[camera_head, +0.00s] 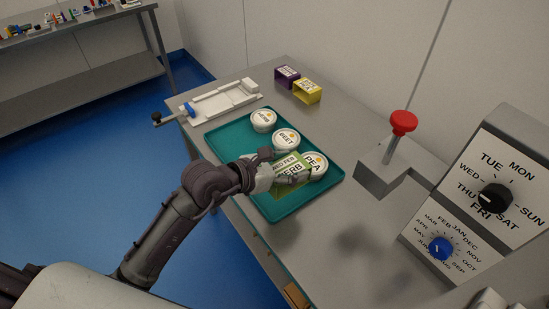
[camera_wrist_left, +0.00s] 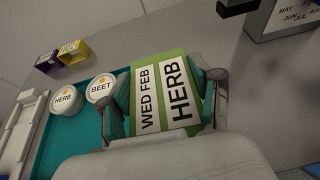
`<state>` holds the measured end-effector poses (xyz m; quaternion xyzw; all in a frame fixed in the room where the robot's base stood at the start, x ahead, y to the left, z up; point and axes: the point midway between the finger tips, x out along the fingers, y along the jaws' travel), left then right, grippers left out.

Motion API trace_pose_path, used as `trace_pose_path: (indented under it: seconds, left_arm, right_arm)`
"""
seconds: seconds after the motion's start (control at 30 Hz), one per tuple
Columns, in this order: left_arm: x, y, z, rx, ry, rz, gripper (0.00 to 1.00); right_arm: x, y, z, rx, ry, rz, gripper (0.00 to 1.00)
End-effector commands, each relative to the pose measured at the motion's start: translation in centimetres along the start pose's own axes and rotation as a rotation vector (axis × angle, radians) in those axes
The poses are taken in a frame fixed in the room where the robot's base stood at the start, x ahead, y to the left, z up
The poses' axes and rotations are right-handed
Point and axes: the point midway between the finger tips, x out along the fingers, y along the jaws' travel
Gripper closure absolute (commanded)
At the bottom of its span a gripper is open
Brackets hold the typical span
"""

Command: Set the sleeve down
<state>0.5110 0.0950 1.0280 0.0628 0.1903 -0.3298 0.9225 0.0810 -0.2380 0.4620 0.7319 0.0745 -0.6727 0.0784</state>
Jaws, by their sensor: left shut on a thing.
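A green sleeve (camera_wrist_left: 163,68) with white labels reading WED FEB and HERB sits between the fingers of my left gripper (camera_wrist_left: 165,100), which is shut on it. In the head view the sleeve (camera_head: 288,182) is over the near part of the teal tray (camera_head: 230,136), beside a white tub marked PEA (camera_head: 318,162). I cannot tell whether it touches the tray. White tubs marked BEET (camera_head: 286,139) and HERB (camera_head: 263,120) stand on the tray further back.
A purple sleeve (camera_head: 287,74) and a yellow sleeve (camera_head: 307,91) stand at the back of the bench. A white slide device (camera_head: 222,99) is behind the tray. A red-knobbed press (camera_head: 403,123) and a dial panel (camera_head: 480,195) are at the right.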

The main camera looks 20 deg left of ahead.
Motion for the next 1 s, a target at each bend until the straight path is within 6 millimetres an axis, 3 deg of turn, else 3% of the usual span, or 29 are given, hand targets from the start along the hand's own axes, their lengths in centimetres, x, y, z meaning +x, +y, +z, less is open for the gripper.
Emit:
trace_pose_path:
  seconds: [0.17, 0.5, 0.63, 0.83, 1.0]
  left_arm:
    - [1.8, 0.4, 0.3, 0.002, -0.006, 0.025, 0.60]
    - [3.9, 7.9, -3.7, 0.001, -0.004, 0.028, 0.60]
    - [4.5, 10.0, -4.8, 0.001, -0.007, 0.027, 0.60]
    - [4.9, 11.1, -5.7, 0.001, -0.007, 0.025, 0.60]
    - [5.9, 11.1, -8.0, -0.002, -0.008, 0.025, 0.60]
  right_arm:
    - [-0.1, -1.4, -1.8, 0.000, 0.027, -0.017, 1.00]
    - [-0.5, 0.4, -0.5, 0.001, 0.007, 0.004, 1.00]
    - [-0.3, 0.7, -0.1, 0.002, 0.002, 0.009, 1.00]
    - [-0.3, 0.6, -0.2, 0.003, 0.002, 0.008, 1.00]
    - [-0.3, 0.2, -0.3, 0.003, 0.003, 0.003, 1.00]
